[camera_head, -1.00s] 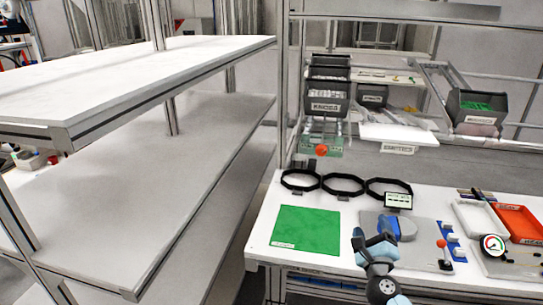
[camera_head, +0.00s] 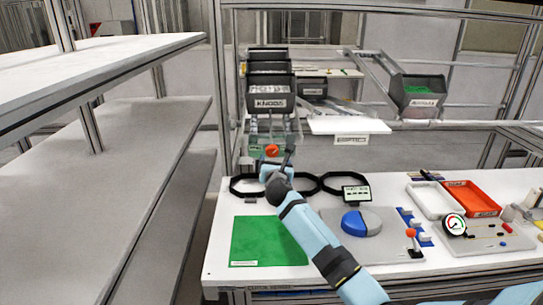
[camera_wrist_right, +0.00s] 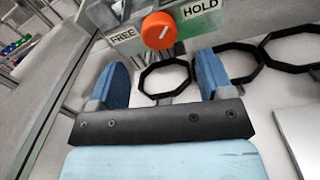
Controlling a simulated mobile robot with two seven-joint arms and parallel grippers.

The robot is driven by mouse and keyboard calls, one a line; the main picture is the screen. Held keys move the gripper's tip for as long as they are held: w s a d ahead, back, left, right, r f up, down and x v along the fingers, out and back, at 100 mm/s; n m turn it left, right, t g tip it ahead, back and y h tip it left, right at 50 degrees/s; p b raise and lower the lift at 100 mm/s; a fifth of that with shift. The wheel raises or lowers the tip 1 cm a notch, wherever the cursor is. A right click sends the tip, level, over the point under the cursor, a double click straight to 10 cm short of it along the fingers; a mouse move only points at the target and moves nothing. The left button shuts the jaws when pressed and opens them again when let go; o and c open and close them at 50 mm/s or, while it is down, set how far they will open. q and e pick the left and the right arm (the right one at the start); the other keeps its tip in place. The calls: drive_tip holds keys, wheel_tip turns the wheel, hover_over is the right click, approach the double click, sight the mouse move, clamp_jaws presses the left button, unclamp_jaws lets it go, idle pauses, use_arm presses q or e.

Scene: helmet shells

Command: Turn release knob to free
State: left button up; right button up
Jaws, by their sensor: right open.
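The mark points toward the upper right, on the HOLD side. In the head view the knob (camera_head: 272,150) sits below the KNOBS bin. My right gripper (camera_wrist_right: 160,78) is open, its two blue fingers apart and empty, with the knob ahead of the gap and not touched. In the head view the right gripper (camera_head: 280,165) is just below the knob. My left gripper is not in view.
Black octagonal rings (camera_head: 308,184) stand behind the green mat (camera_head: 268,241) on the white table. A blue and grey dome (camera_head: 361,222), a white tray (camera_head: 433,200) and a red tray (camera_head: 473,197) are to the right. The KNOBS bin (camera_head: 270,104) is above the knob.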

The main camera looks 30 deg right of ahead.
sight(273, 153)
drive_tip(key=x, duration=0.5)
drive_tip(key=shift+w, duration=0.1)
drive_tip(key=shift+w+d, duration=0.2)
drive_tip(key=shift+w, duration=0.1)
drive_tip(key=c, duration=0.9)
